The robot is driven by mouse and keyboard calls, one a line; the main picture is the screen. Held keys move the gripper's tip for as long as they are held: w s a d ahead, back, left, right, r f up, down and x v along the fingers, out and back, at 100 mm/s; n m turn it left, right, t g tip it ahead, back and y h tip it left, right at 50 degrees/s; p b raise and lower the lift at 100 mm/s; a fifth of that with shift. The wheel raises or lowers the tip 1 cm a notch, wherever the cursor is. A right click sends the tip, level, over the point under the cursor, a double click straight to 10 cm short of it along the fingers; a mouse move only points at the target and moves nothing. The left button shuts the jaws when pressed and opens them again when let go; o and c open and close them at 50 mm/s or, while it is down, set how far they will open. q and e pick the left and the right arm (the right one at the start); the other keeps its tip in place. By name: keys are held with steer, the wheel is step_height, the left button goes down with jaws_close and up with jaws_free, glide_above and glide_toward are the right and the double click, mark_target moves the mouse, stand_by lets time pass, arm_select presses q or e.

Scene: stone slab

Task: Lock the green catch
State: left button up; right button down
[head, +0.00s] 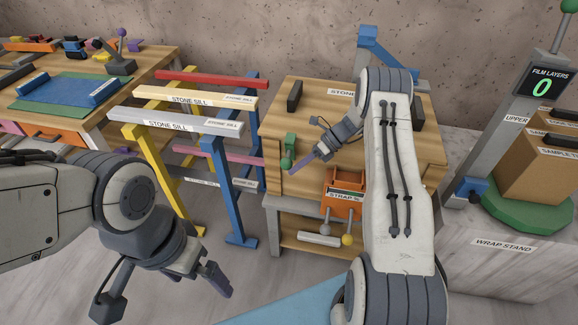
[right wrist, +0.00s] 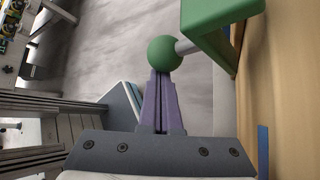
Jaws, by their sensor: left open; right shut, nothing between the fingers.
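The green catch (head: 288,148) is on the left part of the wooden crate's front (head: 330,172). My right gripper (head: 296,164) is shut and empty, its purple fingertips just in front of the catch. In the right wrist view, the closed fingertips (right wrist: 160,78) meet or nearly meet the catch's green ball knob (right wrist: 165,53); contact cannot be told. The knob is on a grey rod that runs to a green bracket (right wrist: 222,18) beside the wooden face. My left gripper (head: 218,280) is open and low at the left, away from the crate.
Trestles with coloured bars (head: 190,122) stand left of the crate. A workbench with a blue mat (head: 65,92) is farther left. The wrap stand (head: 500,262), with a green turntable and cartons, is at right.

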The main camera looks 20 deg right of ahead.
arm_select(q)
steer(key=shift+w+d+r+p, duration=0.1)
steer(key=shift+w+r+p, duration=0.35)
steer(key=shift+r, duration=0.2)
arm_select(e)
steer(key=shift+w+d+r, duration=0.2)
steer(key=shift+r, duration=0.2)
steer(key=shift+w+d+r, duration=0.15)
steer(key=shift+w+r, duration=0.05)
steer(key=shift+r, duration=0.15)
steer(key=shift+w+r, duration=0.1)
steer(key=shift+w, duration=0.05)
arm_select(q)
steer(key=shift+w+d, duration=0.2)
steer(key=shift+d, duration=0.35)
arm_select(e)
steer(key=d+f+v, duration=0.1)
steer(key=v, duration=0.8)
steer(key=shift+w+d, duration=0.45)
steer(key=shift+w, duration=0.2)
